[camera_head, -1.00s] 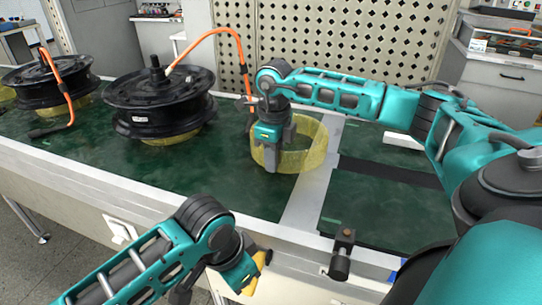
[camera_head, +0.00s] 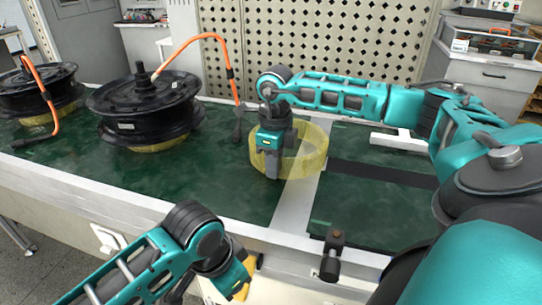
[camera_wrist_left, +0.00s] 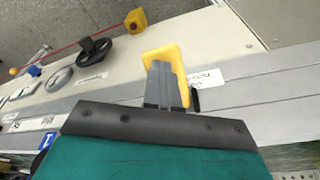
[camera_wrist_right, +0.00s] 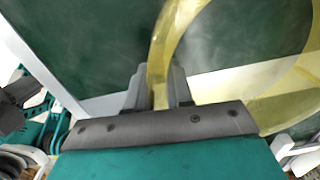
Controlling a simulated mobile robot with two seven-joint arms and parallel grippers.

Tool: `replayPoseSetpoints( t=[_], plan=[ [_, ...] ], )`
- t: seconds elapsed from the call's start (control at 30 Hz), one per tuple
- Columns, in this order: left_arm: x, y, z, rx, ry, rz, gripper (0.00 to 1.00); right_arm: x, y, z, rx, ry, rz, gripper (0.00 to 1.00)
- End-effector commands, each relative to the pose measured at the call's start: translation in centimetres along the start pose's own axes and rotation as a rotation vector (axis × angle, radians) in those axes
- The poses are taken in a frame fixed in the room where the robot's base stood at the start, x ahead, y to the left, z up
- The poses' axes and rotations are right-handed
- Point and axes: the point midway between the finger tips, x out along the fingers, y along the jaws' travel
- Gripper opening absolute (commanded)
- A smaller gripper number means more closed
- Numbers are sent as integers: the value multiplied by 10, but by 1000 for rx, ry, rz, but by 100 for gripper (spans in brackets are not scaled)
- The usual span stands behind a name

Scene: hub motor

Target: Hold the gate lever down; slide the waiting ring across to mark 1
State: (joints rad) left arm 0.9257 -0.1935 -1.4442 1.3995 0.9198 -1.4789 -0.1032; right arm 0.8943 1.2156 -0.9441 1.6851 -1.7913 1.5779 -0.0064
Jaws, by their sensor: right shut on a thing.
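The waiting ring (camera_head: 316,152) is a translucent yellow band, upright-walled and low, over the pale metal strip between the two green surfaces. My right gripper (camera_head: 271,172) is shut on its near left wall; the right wrist view shows the ring wall (camera_wrist_right: 158,65) between the fingers (camera_wrist_right: 155,88). The gate lever (camera_wrist_left: 160,58) is a yellow paddle at the front edge of the bench. My left gripper (camera_wrist_left: 167,85) appears shut, its fingers together over the lever; whether they touch is unclear. Mark 1 cannot be made out.
Two black hub motors (camera_head: 145,105) (camera_head: 40,90) with orange cables stand on the left green surface. A black knobbed post (camera_head: 332,255) stands at the front edge.

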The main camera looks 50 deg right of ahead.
Motion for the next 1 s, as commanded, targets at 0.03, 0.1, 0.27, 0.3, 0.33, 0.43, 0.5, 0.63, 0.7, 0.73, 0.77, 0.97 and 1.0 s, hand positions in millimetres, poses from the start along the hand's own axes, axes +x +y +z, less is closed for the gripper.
replayPoseSetpoints(
  t=[0.03,0.1,0.27,0.3,0.33,0.43,0.5,0.63,0.7,0.73,0.77,0.97,1.0],
  plan=[
    [8,1,5,-5,-14,5,0,0,0,0,0,-3,-2,0],
    [8,1,5,-5,-14,5,0,0,0,0,0,-3,-2,0],
    [8,1,5,-5,-13,5,0,0,-1,0,1,-2,-2,0],
    [8,1,5,-5,-13,5,0,0,-1,-1,1,-2,-2,0],
    [8,1,5,-5,-13,5,0,0,-1,-2,1,-2,-2,0],
    [8,1,5,-5,-13,5,0,1,-2,-7,2,-2,-2,0],
    [8,1,5,-5,-13,5,0,1,-2,-11,1,-1,-1,0],
    [8,1,5,-5,-13,5,0,1,-2,-17,1,-1,-2,0],
    [8,1,5,-5,-13,5,0,0,-3,-21,2,-1,-2,0],
    [8,1,5,-5,-13,5,0,1,-3,-22,2,-1,-3,0],
    [8,1,5,-5,-13,5,0,1,-3,-24,1,-1,-2,0],
    [8,1,5,-5,-13,4,0,0,-3,-29,1,-3,-2,0],
    [8,1,5,-5,-13,4,0,0,-3,-30,1,-3,-2,0]
  ],
)
